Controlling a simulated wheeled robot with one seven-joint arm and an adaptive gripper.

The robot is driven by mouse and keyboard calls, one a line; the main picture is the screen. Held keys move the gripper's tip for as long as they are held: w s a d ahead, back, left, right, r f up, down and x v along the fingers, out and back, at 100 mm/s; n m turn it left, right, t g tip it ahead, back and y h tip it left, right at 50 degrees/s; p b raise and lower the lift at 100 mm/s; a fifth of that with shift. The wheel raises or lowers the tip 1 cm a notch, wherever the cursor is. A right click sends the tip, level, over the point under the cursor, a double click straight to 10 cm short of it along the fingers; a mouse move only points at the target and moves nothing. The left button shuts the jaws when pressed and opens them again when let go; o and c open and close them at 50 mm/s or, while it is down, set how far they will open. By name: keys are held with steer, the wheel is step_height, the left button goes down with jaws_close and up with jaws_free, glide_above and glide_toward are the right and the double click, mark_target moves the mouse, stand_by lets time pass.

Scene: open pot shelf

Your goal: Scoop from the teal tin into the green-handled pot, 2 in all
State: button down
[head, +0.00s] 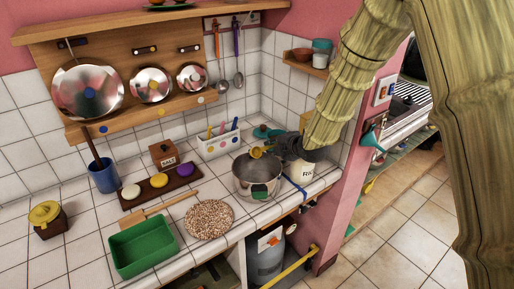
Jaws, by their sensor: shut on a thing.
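A steel pot (241,181) stands on the tiled counter, with a green handle patch (259,191) on its near side. My gripper (272,147) is shut on a yellow scoop (257,152), which is over the back right part of the pot's mouth. The scoop's contents cannot be made out. A teal round piece (265,132), like a lid, lies behind the pot. A white canister with dark lettering (303,173) stands right of the pot, its top partly hidden by my gripper. I cannot clearly pick out a teal tin.
A woven round mat (209,219), a green tray (143,246) and a dark board with coloured discs (158,180) lie left of the pot. A white utensil box (218,142) stands behind. The pink wall edge (352,190) is close on the right.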

steer(key=shift+r+g+h+p, duration=0.35)
steer(key=shift+g+h+p, duration=0.7)
steer(key=shift+p, duration=2.55)
steer(key=shift+r+g+h+p, duration=0.5)
steer(key=shift+g+p, duration=0.85)
steer(key=shift+p, duration=2.2)
steer(key=g+h, duration=0.3)
steer(key=g, duration=0.1)
steer(key=shift+r+n+g+h, duration=0.15)
steer(key=shift+n+g+h, duration=0.15)
steer(key=shift+h, duration=0.05)
steer(key=shift+d, duration=0.15)
